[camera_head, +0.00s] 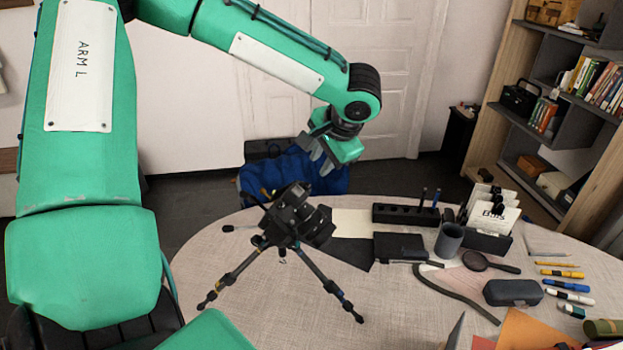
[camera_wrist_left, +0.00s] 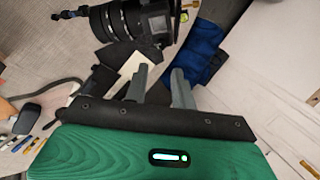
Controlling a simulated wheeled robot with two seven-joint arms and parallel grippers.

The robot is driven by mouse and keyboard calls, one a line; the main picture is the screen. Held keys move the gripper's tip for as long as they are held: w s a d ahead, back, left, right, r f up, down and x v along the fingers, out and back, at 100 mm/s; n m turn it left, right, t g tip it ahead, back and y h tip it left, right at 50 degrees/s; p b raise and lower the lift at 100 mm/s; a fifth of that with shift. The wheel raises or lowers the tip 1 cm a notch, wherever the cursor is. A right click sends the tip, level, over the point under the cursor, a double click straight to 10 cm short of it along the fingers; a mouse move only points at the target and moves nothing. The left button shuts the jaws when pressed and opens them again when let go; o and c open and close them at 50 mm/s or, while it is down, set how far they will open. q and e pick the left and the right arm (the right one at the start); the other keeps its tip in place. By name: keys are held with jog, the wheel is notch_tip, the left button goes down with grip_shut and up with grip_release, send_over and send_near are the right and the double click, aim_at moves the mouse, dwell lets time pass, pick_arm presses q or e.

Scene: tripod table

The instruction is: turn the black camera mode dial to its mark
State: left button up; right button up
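The black camera (camera_head: 300,215) sits tilted on a small tripod (camera_head: 327,283) on the round table. In the left wrist view the camera (camera_wrist_left: 112,28) is at the top, with its ribbed lens barrel showing. I cannot make out the mode dial or its mark in either view. My left gripper (camera_head: 318,158) is above and slightly behind the camera, apart from it. In the left wrist view its two grey fingers (camera_wrist_left: 160,85) stand apart with nothing between them. My right gripper is not in view.
The table (camera_head: 225,305) holds a pen rack (camera_head: 405,214), a dark cup (camera_head: 449,239), a magnifying glass (camera_head: 475,261), a grey case (camera_head: 513,292) and several markers to the right. The table left of the tripod is clear.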

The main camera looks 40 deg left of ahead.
aim_at(308, 185)
pick_arm(q)
jog(key=p+x, duration=0.1)
jog(key=x, duration=0.8)
jog(key=shift+a+f+p, duration=0.15)
jog(key=shift+f+p, duration=0.05)
jog(key=shift+p, duration=0.1)
jog(key=shift+c, duration=0.5)
grip_shut()
